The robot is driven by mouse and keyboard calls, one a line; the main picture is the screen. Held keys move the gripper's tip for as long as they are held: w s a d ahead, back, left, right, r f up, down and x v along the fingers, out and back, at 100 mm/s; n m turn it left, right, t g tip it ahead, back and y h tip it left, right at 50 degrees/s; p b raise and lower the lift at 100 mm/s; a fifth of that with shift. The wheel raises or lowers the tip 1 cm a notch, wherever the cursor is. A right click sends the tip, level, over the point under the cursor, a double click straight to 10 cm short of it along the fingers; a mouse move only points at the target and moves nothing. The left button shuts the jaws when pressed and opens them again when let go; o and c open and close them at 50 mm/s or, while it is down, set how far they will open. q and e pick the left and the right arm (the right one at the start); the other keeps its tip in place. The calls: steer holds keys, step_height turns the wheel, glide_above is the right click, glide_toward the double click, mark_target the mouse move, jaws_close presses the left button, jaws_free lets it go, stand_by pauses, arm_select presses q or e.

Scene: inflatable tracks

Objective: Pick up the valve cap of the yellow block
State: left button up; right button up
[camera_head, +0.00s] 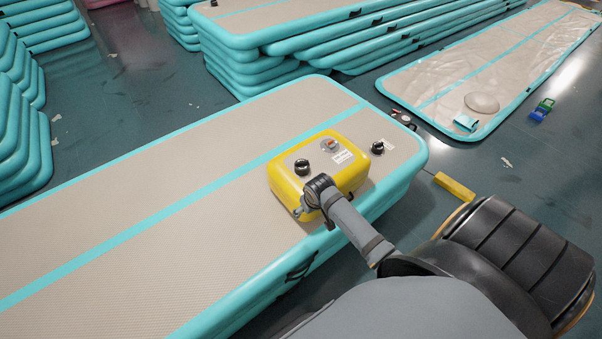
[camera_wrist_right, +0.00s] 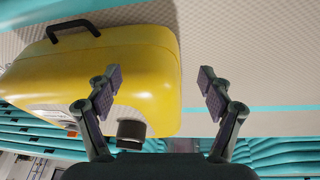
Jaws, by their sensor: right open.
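The yellow block (camera_head: 350,178) sits on a beige and turquoise inflatable track in the head view. On its top are a black cap (camera_head: 302,167) and a silver knob with an orange part (camera_head: 330,144). A grey tubular part with a black collar (camera_head: 345,215) covers its near edge. In the right wrist view the yellow block (camera_wrist_right: 150,75) fills the left side, with a black handle and a dark round cap-like part (camera_wrist_right: 130,131) low on it. My right gripper (camera_wrist_right: 158,85) is open and empty, its left fingertip overlapping the block. I cannot tell whether they touch.
The near track (camera_head: 130,210) is clear left of the block. A small black fitting (camera_head: 377,147) stands on it to the right. More track stacks (camera_head: 260,60) are behind. A yellow bar (camera_head: 455,186) shows at the right, beside my dark arm link.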

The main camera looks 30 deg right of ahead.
steer(key=shift+t, duration=0.3)
steer(key=w+r, duration=0.3)
steer(key=r, duration=0.1)
steer(key=shift+w+d+r, duration=0.1)
steer(key=shift+w+d, duration=0.1)
steer(key=shift+d, duration=0.05)
steer(key=m, duration=0.3)
glide_toward(303, 163)
steer(key=x, duration=0.2)
steer(key=b+x, duration=0.1)
steer(key=x, duration=0.2)
steer(key=shift+w+a+f, duration=0.1)
steer(key=shift+a+f, duration=0.15)
steer(key=b+x, duration=0.1)
steer(key=x, duration=0.2)
steer(key=b+x, duration=0.1)
steer(key=x, duration=0.1)
steer(key=shift+w+d+f, duration=0.25)
steer(key=shift+f, duration=0.05)
arm_select(q)
steer(key=w, duration=0.2)
steer(key=w+f, duration=0.1)
steer(key=w, duration=0.2)
steer(key=shift+w, duration=0.3)
arm_select(e)
steer(key=shift+r, duration=0.1)
steer(key=c, duration=1.1)
